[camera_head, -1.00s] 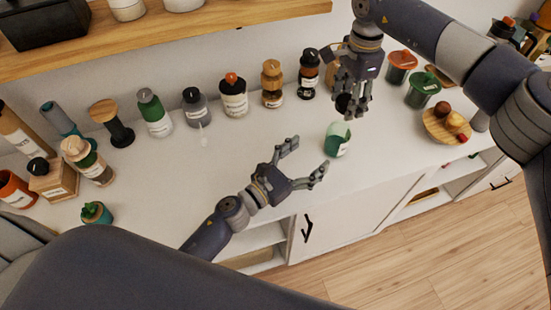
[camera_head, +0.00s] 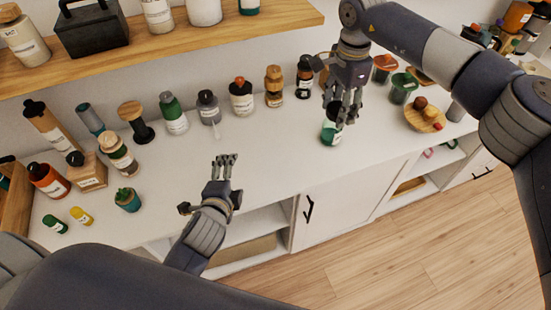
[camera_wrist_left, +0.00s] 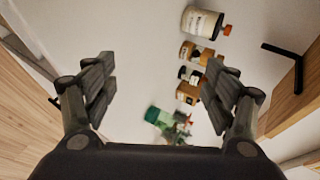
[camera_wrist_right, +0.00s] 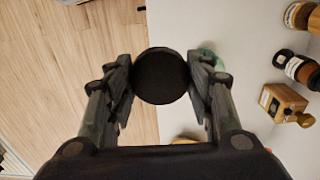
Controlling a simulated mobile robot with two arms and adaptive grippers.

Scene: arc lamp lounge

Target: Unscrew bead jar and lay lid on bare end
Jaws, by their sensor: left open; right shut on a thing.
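The bead jar (camera_head: 330,133) is a small green jar with a white label, standing on the white counter (camera_head: 275,150). My right gripper (camera_head: 341,108) is in front of and above it and hides its top. In the right wrist view, my right gripper is shut on a round black lid (camera_wrist_right: 161,75). The jar's greenish rim (camera_wrist_right: 211,55) shows beside the lid, apart from it. My left gripper (camera_head: 206,183) is open and empty at the counter's front, left of the jar. The left wrist view shows the green jar (camera_wrist_left: 163,117), blurred, beyond its open fingers.
A row of bottles and jars (camera_head: 241,97) lines the back of the counter. A wooden plate (camera_head: 421,118) with small round items stands at the right. A small planter (camera_head: 127,199) stands at the left front. The counter's middle is bare. A wooden shelf (camera_head: 270,22) hangs above.

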